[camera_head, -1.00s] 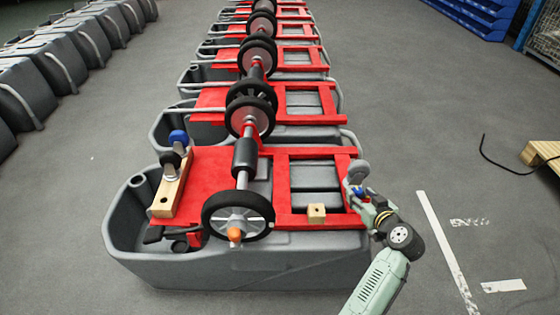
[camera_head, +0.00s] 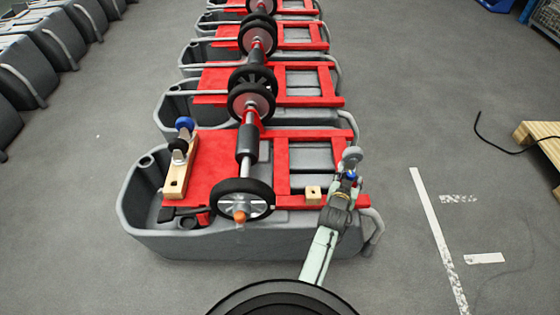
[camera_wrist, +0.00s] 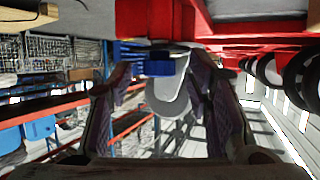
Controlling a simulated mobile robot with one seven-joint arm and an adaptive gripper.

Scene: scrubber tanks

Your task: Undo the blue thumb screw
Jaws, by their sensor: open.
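A small blue part, which looks like the thumb screw (camera_wrist: 160,64), shows between my fingertips in the wrist view, in front of a grey rounded disc (camera_wrist: 168,98). In the head view this blue part (camera_head: 351,174) is at the right end of the nearest tank's red frame, just below the grey disc (camera_head: 352,154). My gripper (camera_wrist: 158,72) is open, with one finger on each side of the blue part. I see no contact, and I cannot tell how deep the part sits between the fingers. In the head view my gripper (camera_head: 347,181) partly covers it.
More tanks stand behind.

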